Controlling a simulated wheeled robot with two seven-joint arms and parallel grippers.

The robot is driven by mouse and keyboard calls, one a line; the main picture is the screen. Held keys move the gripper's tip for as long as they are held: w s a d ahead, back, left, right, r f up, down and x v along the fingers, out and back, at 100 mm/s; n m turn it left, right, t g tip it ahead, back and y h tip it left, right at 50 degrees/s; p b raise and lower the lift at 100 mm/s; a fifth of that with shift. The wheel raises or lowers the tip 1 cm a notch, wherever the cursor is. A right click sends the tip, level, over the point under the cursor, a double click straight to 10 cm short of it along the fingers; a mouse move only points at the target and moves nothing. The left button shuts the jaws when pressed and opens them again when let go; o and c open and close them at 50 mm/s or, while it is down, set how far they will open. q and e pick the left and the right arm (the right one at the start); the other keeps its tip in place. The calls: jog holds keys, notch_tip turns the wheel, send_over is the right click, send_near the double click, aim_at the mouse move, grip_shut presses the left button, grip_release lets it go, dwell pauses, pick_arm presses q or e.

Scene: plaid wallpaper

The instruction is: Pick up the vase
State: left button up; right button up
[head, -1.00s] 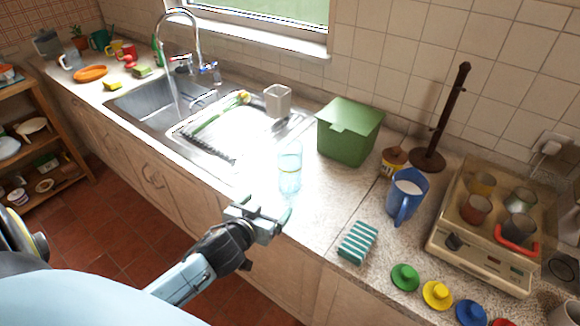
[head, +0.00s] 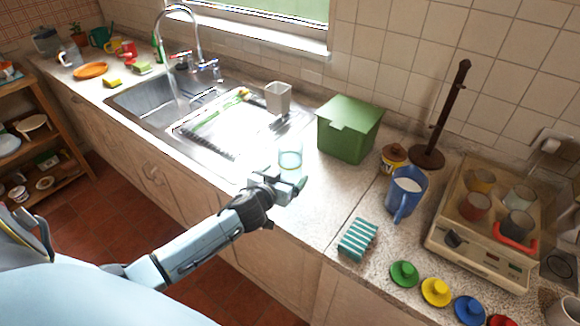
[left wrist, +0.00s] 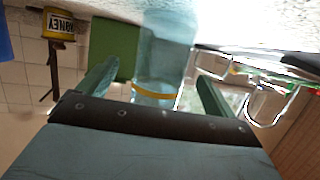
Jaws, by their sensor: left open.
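The vase (head: 290,157) is a clear, bluish glass cylinder with a yellow band, standing upright on the counter near its front edge. My left gripper (head: 287,183) is open in front of it and hides its lower part in the head view. In the left wrist view, which is upside down, the vase (left wrist: 166,45) shows beyond and between the two spread fingers of my left gripper (left wrist: 155,88). I cannot tell whether a finger touches it. My right gripper is not in view.
A green lidded box (head: 348,130) stands behind the vase to the right. The sink drainer (head: 205,140) with a beige cup (head: 278,98) lies to the left. A sponge (head: 357,239) and a blue jug (head: 405,195) are to the right. Counter between is clear.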

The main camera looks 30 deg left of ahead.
aim_at(285, 173)
pick_arm(q)
jog(key=shift+x, duration=1.55)
jog(key=shift+r, duration=0.1)
jog(key=c, duration=1.3)
